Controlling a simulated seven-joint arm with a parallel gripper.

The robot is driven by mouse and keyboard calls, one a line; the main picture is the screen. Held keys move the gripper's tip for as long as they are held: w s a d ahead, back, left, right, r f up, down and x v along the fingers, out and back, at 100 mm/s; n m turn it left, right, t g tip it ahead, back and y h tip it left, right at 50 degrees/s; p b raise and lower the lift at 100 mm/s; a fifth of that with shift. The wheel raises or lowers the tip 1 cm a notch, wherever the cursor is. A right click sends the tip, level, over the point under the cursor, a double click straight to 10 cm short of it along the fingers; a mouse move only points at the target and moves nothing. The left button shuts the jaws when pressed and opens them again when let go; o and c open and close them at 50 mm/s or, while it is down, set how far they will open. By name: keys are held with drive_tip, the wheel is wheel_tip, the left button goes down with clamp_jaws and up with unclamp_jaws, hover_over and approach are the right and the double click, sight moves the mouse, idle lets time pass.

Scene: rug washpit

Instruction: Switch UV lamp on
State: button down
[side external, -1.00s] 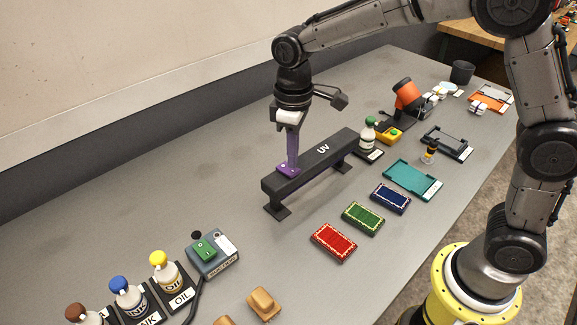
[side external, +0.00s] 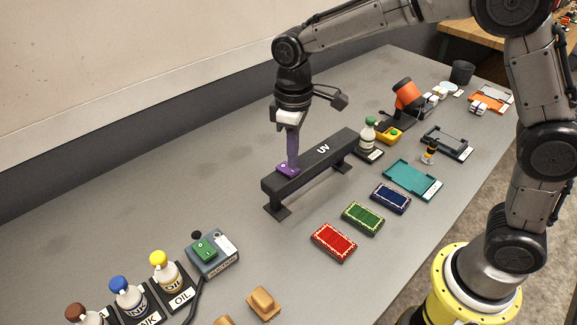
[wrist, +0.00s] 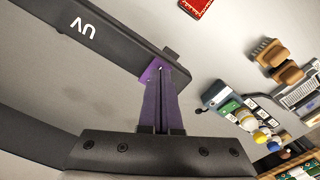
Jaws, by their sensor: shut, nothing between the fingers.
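The UV lamp (side external: 325,152) is a long black bar on two feet, marked "UV", standing on the grey table; it also shows in the wrist view (wrist: 112,38). A purple switch (side external: 286,170) sits on top of the bar at its near left end. My gripper (side external: 293,168) points down with its purple fingers shut and empty, tips at the switch. In the wrist view the shut fingertips (wrist: 161,70) cover most of the switch, so its position is hidden. I cannot tell whether the tips press it or just touch it. No glow shows under the bar.
Red (side external: 333,242), green (side external: 363,217) and blue (side external: 391,197) small rugs lie in front of the lamp. A green-capped bottle (side external: 368,136) stands close to the lamp's far end. A grey box with a green top (side external: 212,252) and several bottles stand at lower left. The table behind the lamp is clear.

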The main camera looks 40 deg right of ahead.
sight(293, 171)
drive_tip(key=shift+f, duration=1)
idle(0.4)
drive_tip(key=shift+r, duration=3.55)
